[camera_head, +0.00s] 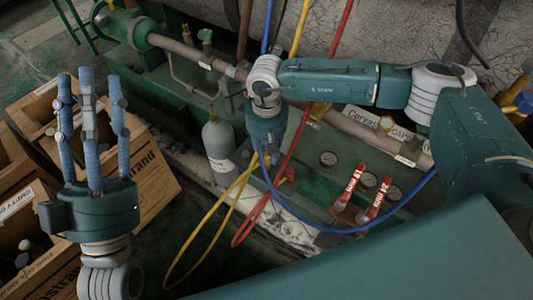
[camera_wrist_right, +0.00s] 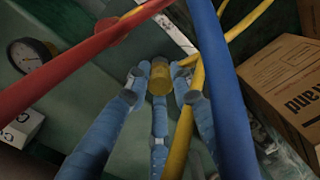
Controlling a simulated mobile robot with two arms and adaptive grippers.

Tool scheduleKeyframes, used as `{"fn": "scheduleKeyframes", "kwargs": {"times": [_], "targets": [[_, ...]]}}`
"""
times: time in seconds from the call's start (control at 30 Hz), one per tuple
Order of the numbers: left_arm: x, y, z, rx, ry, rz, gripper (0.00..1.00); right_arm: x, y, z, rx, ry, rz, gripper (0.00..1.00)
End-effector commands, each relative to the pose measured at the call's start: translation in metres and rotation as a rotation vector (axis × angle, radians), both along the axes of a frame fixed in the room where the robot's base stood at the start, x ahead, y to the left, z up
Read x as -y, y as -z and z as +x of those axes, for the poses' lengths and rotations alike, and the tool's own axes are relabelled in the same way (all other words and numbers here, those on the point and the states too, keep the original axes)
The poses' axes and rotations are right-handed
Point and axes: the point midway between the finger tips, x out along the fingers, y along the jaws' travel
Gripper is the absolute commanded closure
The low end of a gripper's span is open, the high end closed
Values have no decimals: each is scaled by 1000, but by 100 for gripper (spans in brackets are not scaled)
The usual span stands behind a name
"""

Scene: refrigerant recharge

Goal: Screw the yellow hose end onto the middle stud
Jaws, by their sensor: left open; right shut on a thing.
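My right gripper (camera_head: 265,150) reaches in from the right and points down over the green bench. In the right wrist view its blue fingers (camera_wrist_right: 160,98) close around the yellow hose end (camera_wrist_right: 160,75), a short yellow cylinder. The yellow hose (camera_head: 240,176) hangs below the gripper in a loop and passes beside the fingers in the wrist view. My left gripper (camera_head: 90,100) is open and empty at the left, its fingers pointing up, well away from the hose. I cannot make out the middle stud; the right gripper and hoses may hide it.
A red hose (camera_head: 305,130) and a blue hose (camera_head: 350,230) hang close around the right gripper. A grey cylinder (camera_head: 218,140) stands just left of it. Cardboard boxes (camera_head: 152,178) are at the left.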

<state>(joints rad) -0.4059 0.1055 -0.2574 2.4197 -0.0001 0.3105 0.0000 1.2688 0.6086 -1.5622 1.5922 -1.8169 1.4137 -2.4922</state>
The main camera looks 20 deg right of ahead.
Motion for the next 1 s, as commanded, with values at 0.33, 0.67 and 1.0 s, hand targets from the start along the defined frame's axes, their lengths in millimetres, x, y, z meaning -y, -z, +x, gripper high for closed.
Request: {"fn": "scheduleKeyframes", "kwargs": {"times": [0.33, 0.67, 1.0], "targets": [[0, -1, 0, 4, 1, -1, 57, 0, 0, 0, 1, 0, 0, 100], [0, -2, -2, 12, 1, -4, 57, 0, 0, 0, 1, 0, 0, 100], [-2, -10, -10, 62, 1, -18, 57, 0, 0, 0, 1, 0, 0, 100]]}}
